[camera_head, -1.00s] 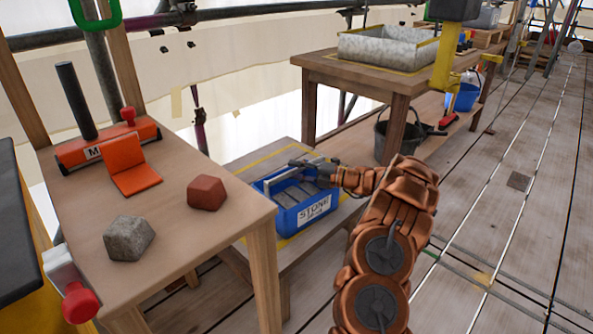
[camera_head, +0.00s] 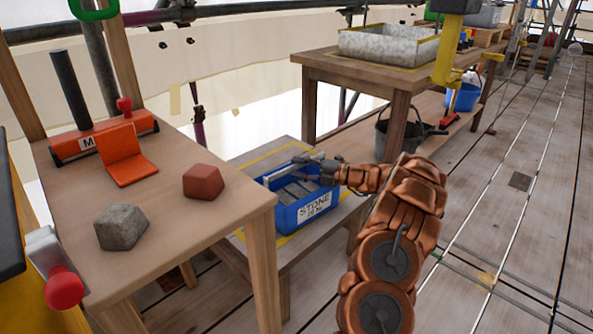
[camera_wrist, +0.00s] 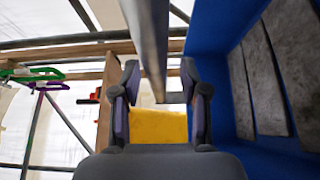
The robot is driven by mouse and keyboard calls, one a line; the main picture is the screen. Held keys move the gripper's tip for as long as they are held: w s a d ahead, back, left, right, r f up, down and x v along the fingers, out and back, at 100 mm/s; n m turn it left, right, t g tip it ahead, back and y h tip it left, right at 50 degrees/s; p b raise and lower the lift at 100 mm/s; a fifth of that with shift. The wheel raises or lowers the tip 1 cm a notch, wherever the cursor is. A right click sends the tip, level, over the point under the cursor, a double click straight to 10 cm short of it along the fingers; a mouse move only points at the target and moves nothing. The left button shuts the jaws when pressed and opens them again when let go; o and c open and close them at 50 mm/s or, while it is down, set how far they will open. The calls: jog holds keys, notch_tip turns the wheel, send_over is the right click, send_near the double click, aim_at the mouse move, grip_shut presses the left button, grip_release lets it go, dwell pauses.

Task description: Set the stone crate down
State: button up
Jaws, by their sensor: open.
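The blue stone crate (camera_head: 285,219) with a white "STONE" label stands upright on a low wooden bench (camera_head: 258,161), within a yellow outline. Grey stone slabs (camera_wrist: 265,75) lie inside it. Its pale bar handle (camera_head: 290,172) runs across the top and also shows in the wrist view (camera_wrist: 149,35). In the wrist view my gripper (camera_wrist: 162,100) is open, with a finger on either side of the bar and gaps between. Contact with the bar cannot be told.
A wooden table (camera_head: 168,195) at the left holds a red block (camera_head: 203,181), a grey stone (camera_head: 121,227) and an orange tool (camera_head: 124,155). Behind, a workbench (camera_head: 345,70) bears a grey trough (camera_head: 385,48). A dark bucket (camera_head: 398,140) stands beneath.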

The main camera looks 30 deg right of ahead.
jog(key=p+v, duration=0.1)
jog(key=v, duration=0.2)
jog(key=p+v, duration=0.2)
jog(key=v, duration=0.1)
jog(key=p+v, duration=0.1)
jog(key=v, duration=0.2)
jog(key=shift+s+d+r+p, duration=0.2)
jog(key=shift+d+r+p, duration=0.05)
jog(key=shift+r+p, duration=0.15)
jog(key=shift+s+d+f, duration=0.1)
jog(key=shift+s+d, duration=0.3)
jog(key=shift+s, duration=0.1)
